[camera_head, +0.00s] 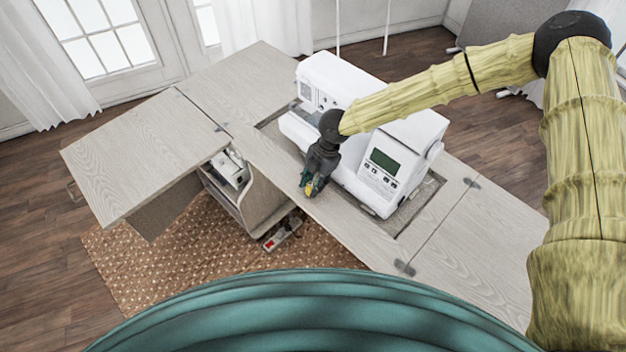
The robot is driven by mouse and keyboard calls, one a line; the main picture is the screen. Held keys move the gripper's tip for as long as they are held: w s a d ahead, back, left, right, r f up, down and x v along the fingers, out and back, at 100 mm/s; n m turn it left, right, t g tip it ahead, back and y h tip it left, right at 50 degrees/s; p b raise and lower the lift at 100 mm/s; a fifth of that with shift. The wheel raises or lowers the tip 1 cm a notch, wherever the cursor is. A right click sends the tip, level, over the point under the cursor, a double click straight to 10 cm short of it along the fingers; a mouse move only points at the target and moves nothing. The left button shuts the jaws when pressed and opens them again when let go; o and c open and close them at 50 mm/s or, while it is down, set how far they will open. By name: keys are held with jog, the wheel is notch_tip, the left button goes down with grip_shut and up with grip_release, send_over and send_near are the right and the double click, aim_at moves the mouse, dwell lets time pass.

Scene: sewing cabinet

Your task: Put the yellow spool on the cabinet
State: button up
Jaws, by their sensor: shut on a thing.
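The sewing cabinet (345,219) has a pale wood top with a hinged leaf (145,150) folded out at the left. My gripper (311,189) points down over the front strip of the cabinet top, in front of the sewing machine. It is shut on the yellow spool (309,188), of which only a small yellow patch shows between the dark green fingers. I cannot tell whether the spool touches the wood or hangs just above it.
A white sewing machine (325,75) fills the middle of the cabinet top, close behind my gripper. An open compartment (232,175) below holds white items. A red and white pedal (283,234) lies on the woven rug (165,258). The left leaf and right end are clear.

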jog(key=shift+w+f, duration=0.4)
jog(key=o, duration=0.4)
jog(key=shift+w, duration=0.1)
jog(key=o, duration=0.4)
jog(key=shift+s+r, duration=0.25)
jog(key=shift+s, duration=0.1)
jog(key=shift+w+f, duration=0.15)
jog(key=shift+w, duration=0.05)
jog(key=b+v, duration=0.4)
jog(key=v, duration=0.8)
jog(key=shift+a, duration=0.1)
